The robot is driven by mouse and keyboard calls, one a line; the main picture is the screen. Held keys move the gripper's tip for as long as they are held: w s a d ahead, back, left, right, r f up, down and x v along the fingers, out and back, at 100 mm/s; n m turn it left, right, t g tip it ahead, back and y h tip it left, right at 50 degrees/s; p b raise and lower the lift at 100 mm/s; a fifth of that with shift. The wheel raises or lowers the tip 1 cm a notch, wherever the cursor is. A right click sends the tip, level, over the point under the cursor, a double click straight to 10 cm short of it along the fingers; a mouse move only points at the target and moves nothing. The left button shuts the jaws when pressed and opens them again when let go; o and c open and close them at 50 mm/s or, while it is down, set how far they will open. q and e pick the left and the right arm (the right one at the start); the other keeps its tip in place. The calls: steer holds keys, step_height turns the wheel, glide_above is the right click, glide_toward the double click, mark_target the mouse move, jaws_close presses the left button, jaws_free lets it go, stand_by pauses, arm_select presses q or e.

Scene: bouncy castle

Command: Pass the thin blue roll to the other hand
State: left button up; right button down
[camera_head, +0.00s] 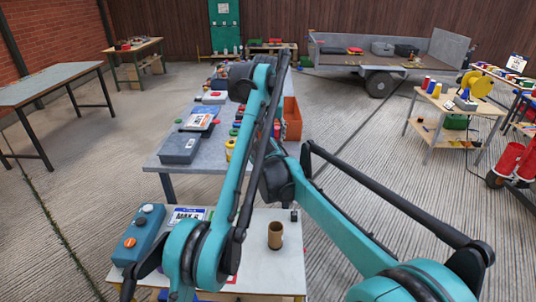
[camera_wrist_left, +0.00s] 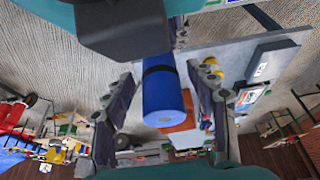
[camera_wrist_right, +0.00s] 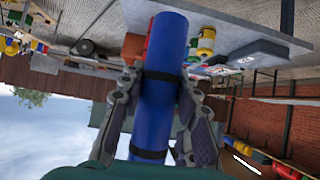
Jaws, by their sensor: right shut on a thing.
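The thin blue roll (camera_wrist_left: 163,105) has dark bands around it. In the left wrist view it runs down from a dark block at the top, between the spread fingers of my left gripper (camera_wrist_left: 163,74). Gaps show on both sides, so the left gripper is open around the roll. In the right wrist view the roll (camera_wrist_right: 168,38) stands lengthwise between the fingers of my right gripper (camera_wrist_right: 160,82), which is shut on it. In the head view my arms cross near the middle and hide the roll and both gripper tips.
A near table (camera_head: 288,262) holds a brown tube (camera_head: 275,236) and a blue button box (camera_head: 138,236). Behind it a grey table (camera_head: 160,163) carries a grey case (camera_head: 180,148), with an orange bin (camera_head: 292,118) beside it. A wooden cart (camera_head: 430,130) stands right. Floor is open on both sides.

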arm_select(q)
steer(key=s+a+r+n, duration=0.2)
steer(key=s+a+r, duration=0.1)
steer(key=s+r, duration=0.4)
steer(key=s+a+n, duration=0.1)
steer(key=s+a, duration=0.6)
steer(key=s, duration=0.1)
steer(key=s+a+f+m+t, duration=0.1)
steer(key=s+a+f, duration=0.1)
steer(key=s+f, duration=1)
steer(key=s+a+f+m+t, duration=0.1)
steer(key=s+a+f+m, duration=0.1)
steer(key=s+f, duration=1)
step_height(320, 180, down, 4)
steer(key=shift+s+a+r+t, duration=0.1)
steer(key=shift+s+a+t, duration=0.1)
steer(key=shift+a+t, duration=0.15)
